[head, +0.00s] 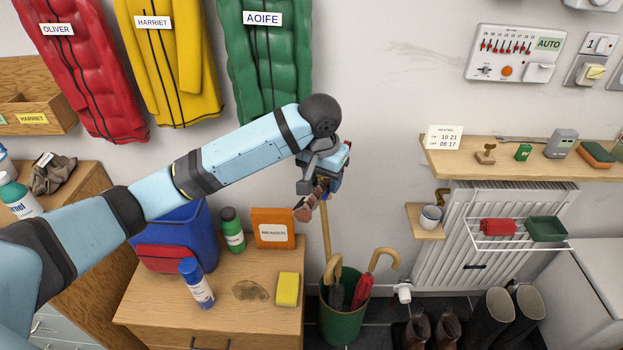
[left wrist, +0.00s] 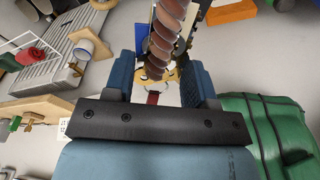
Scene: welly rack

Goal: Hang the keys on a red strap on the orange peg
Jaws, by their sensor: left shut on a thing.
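My left gripper (head: 321,186) is in front of the white wall, right of the green coat. In the left wrist view its two blue fingers (left wrist: 160,75) stand either side of a small red strap (left wrist: 152,98), with yellowish metal, apparently keys, beside it. The gripper is shut on the strap; the keys are mostly hidden in the head view.
Below stands a wooden cabinet (head: 225,312) with bottles, an orange box (head: 273,228) and a yellow sponge (head: 288,289). A green umbrella bin (head: 341,322) is beside it. A wooden shelf (head: 470,165) and radiator (head: 440,245) are at right. Coats (head: 265,60) hang upper left.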

